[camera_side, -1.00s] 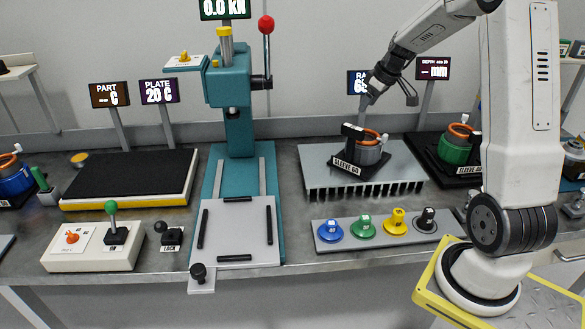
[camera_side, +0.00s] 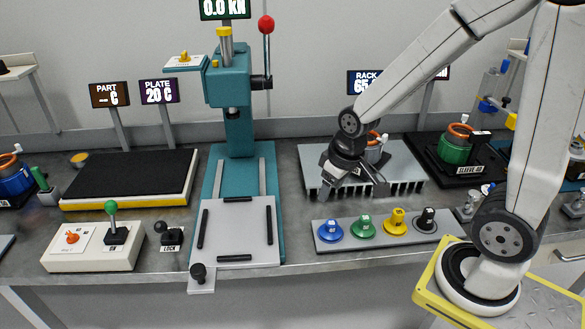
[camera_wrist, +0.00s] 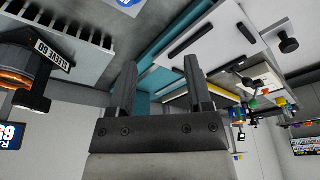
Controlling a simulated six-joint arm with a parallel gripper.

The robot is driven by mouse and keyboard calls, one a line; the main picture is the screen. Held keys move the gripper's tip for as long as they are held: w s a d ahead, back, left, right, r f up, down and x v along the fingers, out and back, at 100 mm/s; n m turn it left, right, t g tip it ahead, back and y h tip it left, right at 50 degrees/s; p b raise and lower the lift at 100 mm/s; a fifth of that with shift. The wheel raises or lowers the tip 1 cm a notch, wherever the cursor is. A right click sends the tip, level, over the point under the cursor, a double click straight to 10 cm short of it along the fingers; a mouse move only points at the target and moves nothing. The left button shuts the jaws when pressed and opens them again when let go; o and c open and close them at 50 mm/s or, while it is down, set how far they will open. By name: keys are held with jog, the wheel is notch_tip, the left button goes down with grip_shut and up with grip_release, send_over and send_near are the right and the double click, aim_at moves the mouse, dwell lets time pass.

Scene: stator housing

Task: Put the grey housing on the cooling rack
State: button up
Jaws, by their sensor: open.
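The grey housing (camera_side: 374,154), with an orange winding ring, stands on the cooling rack (camera_side: 408,167), a grey finned plate. My arm and gripper hide much of it in the side view. In the wrist view the housing (camera_wrist: 14,63) is at the left edge with its SLEEVE 60 tag, on the finned rack (camera_wrist: 62,22). My gripper (camera_side: 356,188) is open and empty, in front of the housing in the side view and apart from it in the wrist view. Its two fingers (camera_wrist: 161,80) have nothing between them.
A tray of coloured knobs (camera_side: 376,228) lies in front of the rack. The teal press (camera_side: 238,130) stands left of it. A green housing (camera_side: 455,150) on a black stand is to the right. A black-topped plate (camera_side: 130,175) is far left.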

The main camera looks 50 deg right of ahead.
jog(key=s+a, duration=0.1)
jog(key=s+a+f, duration=0.1)
jog(key=s, duration=0.1)
jog(key=shift+a, duration=0.4)
